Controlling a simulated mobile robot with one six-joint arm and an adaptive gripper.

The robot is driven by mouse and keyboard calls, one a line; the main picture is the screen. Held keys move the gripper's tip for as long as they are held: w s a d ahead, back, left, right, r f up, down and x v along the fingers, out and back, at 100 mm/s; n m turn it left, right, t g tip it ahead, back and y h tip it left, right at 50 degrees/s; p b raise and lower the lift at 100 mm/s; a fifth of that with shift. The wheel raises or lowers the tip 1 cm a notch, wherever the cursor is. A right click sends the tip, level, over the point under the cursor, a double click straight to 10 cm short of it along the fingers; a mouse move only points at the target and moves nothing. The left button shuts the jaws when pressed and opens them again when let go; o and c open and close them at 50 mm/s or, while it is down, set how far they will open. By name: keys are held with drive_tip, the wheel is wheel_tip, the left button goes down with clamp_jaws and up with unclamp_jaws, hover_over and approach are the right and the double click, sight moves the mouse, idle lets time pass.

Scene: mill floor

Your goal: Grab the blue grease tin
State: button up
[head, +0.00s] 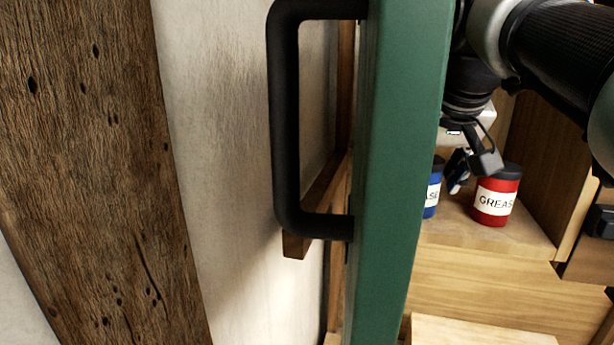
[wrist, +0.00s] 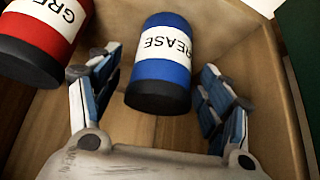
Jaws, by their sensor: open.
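The blue grease tin (wrist: 165,62) has a black lid and a white label. In the wrist view it stands between the two fingers of my gripper (wrist: 160,95), which is open around it, with a gap on each side. In the head view the blue tin (head: 432,190) is partly hidden behind the green door edge. My gripper (head: 468,172) shows there beside it, reaching into the wooden compartment, partly hidden by its own wrist.
A red grease tin (head: 496,195) stands right of the blue one; in the wrist view the red tin (wrist: 42,38) is close to the left finger. Wooden walls (wrist: 262,95) enclose the compartment. A green door (head: 392,170) with a black handle (head: 285,120) stands open at its left.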

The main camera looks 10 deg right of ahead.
drive_tip(key=c, duration=1.4)
